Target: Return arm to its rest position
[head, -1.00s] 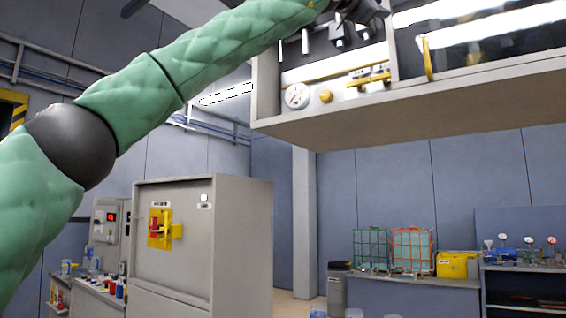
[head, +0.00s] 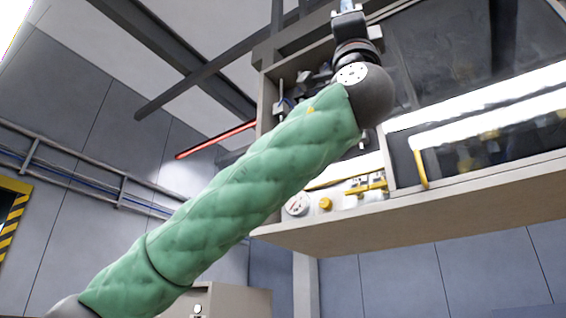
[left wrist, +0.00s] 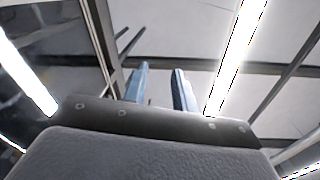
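My left arm (head: 235,185), in a green quilted sleeve, reaches from the lower left up to the top of the head view. Its wrist is in front of the raised cabinet. My left gripper points upward and is mostly cut off by the top edge of the head view. In the left wrist view my left gripper (left wrist: 160,80) shows two blue fingers standing apart with nothing between them, against the ceiling. My right gripper is in neither view.
The raised cabinet (head: 470,195), with a dial gauge (head: 297,203) and a glazed front, is behind and right of my arm. A red bar (head: 215,139) and dark ceiling beams are above. A grey cabinet (head: 235,300) stands low behind my forearm. Open space lies to the left.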

